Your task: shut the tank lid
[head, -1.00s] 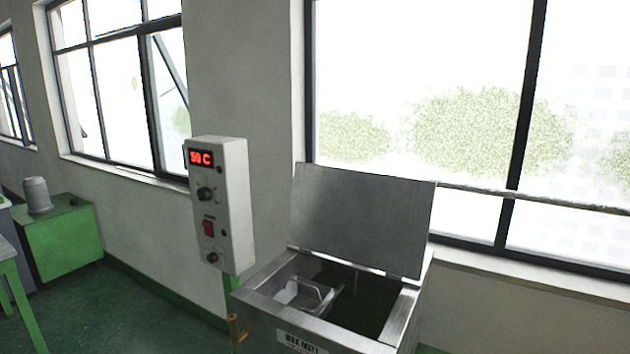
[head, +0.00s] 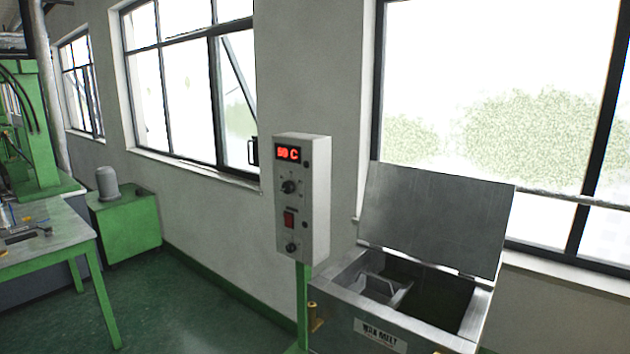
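The steel tank (head: 345,289) stands at the lower right of the head view, with a label on its front. Its flat metal lid (head: 435,217) is open, standing up and leaning back from the hinge at the rear rim. Inside the tank's left part is a metal handled piece (head: 382,286); the right part is a dark opening. Neither of my grippers shows in the head view.
A control box (head: 303,198) with a red display reading about 50 C stands on a green post left of the tank. A green table (head: 40,258) and a green cabinet (head: 125,228) are at the left. Green floor (head: 205,310) between is clear. Windows line the wall.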

